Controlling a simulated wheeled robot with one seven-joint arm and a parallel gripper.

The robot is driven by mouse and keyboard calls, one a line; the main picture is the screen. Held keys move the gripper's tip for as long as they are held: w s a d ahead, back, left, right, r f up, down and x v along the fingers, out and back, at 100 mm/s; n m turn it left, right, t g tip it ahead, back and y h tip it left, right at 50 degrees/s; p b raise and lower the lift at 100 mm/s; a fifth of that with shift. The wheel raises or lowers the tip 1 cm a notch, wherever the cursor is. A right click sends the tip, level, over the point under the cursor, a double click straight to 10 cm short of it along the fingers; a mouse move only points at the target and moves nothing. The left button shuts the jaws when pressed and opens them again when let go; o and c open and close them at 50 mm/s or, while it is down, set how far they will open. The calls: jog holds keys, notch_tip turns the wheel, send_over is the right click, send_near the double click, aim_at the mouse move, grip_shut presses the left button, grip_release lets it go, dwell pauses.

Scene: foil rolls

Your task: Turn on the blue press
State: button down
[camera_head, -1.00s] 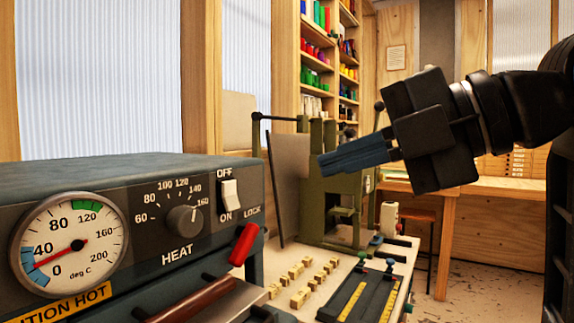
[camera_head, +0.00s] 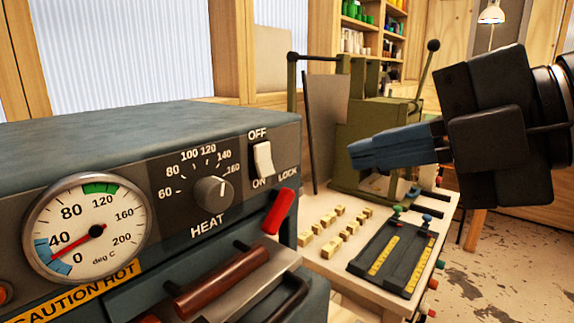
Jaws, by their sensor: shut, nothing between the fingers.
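The blue press (camera_head: 120,130) fills the left of the head view. Its front carries a white rocker switch (camera_head: 264,159) between the words OFF and ON, a HEAT knob (camera_head: 213,192) and a round dial (camera_head: 88,228). The dial's red needle points low, a little under 40. I cannot tell for certain which way the rocker is set. My gripper (camera_head: 352,156) is shut and empty, its blue-grey fingers pointing left toward the press. It is to the right of the switch, apart from it, at about the same height in the picture.
A red lever (camera_head: 279,211) marked LOCK and a brown handle (camera_head: 222,281) stick out from the press front. Behind my gripper stands a green machine (camera_head: 375,125) on a bench with small type blocks (camera_head: 335,230) and a black tray (camera_head: 395,258). Open floor lies at right.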

aim_at(268, 171)
jog(key=p+x, duration=0.1)
jog(key=x, duration=1)
jog(key=shift+w+a+f, duration=0.1)
jog(key=shift+f, duration=0.15)
jog(key=shift+w+a+f+b, duration=0.15)
jog(key=shift+f+b, duration=0.25)
jog(key=shift+b, duration=0.7)
jog(key=shift+r+p, duration=0.35)
jog(key=shift+p, duration=0.15)
jog(key=shift+r, duration=0.1)
jog(key=shift+r+p, duration=0.55)
jog(key=shift+r, duration=0.25)
